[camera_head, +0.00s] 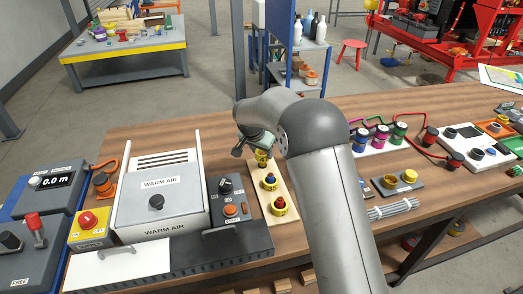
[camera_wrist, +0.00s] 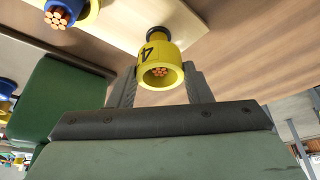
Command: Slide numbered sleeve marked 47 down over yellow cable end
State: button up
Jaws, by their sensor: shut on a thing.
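A yellow sleeve (camera_wrist: 147,53) with a black digit, seemingly a 4, sits between the two dark fingers of my gripper (camera_wrist: 162,68) in the wrist view. The gripper is shut on it. Copper strands (camera_wrist: 160,72) show inside the sleeve's open end, and a dark round piece (camera_wrist: 157,33) shows at its other end. How far the sleeve sits along the cable is unclear. In the head view, the yellow sleeve (camera_head: 262,160) is at the far end of the pale board (camera_head: 287,215), just beside my gripper (camera_head: 255,147), whose fingers are partly hidden.
A control box (camera_head: 231,203) and a warm air unit (camera_head: 160,205) stand left.

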jog(key=shift+f+b, duration=1.1)
jog(key=shift+f, duration=0.2)
jog(key=o, duration=0.9)
jog(key=v, duration=1.7)
jog(key=s+d+n+g+p, duration=0.1)
jog(key=s+d+n+g, duration=0.15)
jog(key=s+d, duration=1.45)
jog(key=s+d+f+n, duration=0.1)
jog(key=s, duration=0.5)
jog(key=s+d+f+n+y, duration=0.1)
jog(key=s+d+f, duration=0.1)
jog(key=s, duration=0.4)
jog(key=s+d+f+n+g+y+p, duration=0.1)
jog(key=s+f, duration=0.1)
jog(key=s, duration=0.4)
jog(key=shift+s+d+f, duration=0.15)
jog(key=shift+s+d, duration=0.1)
jog(key=shift+s, duration=0.05)
